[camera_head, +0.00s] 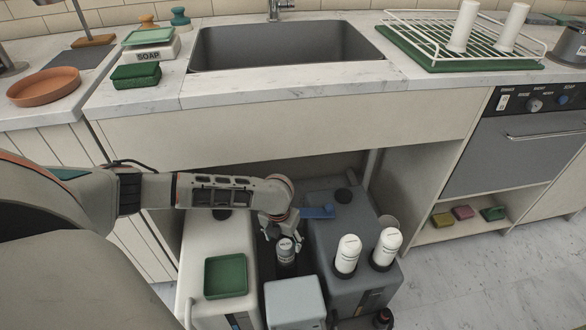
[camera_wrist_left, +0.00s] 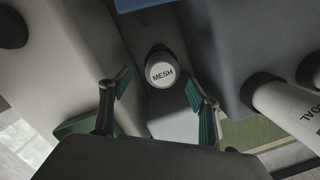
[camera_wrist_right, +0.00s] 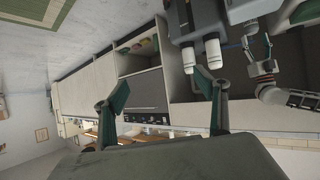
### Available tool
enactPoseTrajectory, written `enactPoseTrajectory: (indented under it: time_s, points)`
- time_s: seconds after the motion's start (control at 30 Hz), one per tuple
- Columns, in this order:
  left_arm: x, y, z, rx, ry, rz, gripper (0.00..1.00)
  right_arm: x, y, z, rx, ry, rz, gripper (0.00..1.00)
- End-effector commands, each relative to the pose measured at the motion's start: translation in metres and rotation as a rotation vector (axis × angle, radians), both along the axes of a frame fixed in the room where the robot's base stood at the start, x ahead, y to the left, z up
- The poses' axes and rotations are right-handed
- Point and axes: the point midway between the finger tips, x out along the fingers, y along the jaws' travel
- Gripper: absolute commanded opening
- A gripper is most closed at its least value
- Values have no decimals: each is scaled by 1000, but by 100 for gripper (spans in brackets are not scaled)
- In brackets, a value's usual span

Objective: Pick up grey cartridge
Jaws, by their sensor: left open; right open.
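The grey cartridge (camera_head: 286,252) stands upright in the gap between the white unit and the dark grey unit under the sink. In the left wrist view its light round cap (camera_wrist_left: 160,73), marked MESH, shows between and a little beyond my fingertips. My left gripper (camera_head: 283,233) is open and empty above the cartridge, pointing down, with one finger to each side in its wrist view (camera_wrist_left: 160,92). I cannot tell whether either finger touches it. My right gripper (camera_wrist_right: 160,90) is open and empty, away from the cartridge and outside the head view.
Two white cartridges (camera_head: 348,254) (camera_head: 386,249) stand on the dark grey unit (camera_head: 335,225); one reads COAL in the left wrist view. A green tray (camera_head: 226,276) sits on the white unit (camera_head: 204,240). A pale box (camera_head: 295,297) is in front.

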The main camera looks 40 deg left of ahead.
Motion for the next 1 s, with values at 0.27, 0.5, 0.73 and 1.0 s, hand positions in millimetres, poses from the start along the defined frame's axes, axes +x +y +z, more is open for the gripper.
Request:
enactPoseTrajectory:
  time_s: [0.27,0.5,0.73,1.0]
  points:
    - [0,-1,-29,-3,5,2,62,-1,9,-1,40,3,-8,72]
    - [0,-3,-66,-3,14,3,62,3,18,2,96,-4,-19,72]
    - [7,-2,-74,-3,1,2,62,17,27,26,151,-54,-28,72]
    - [9,-2,-71,-3,-2,3,25,15,26,23,146,-49,-28,72]
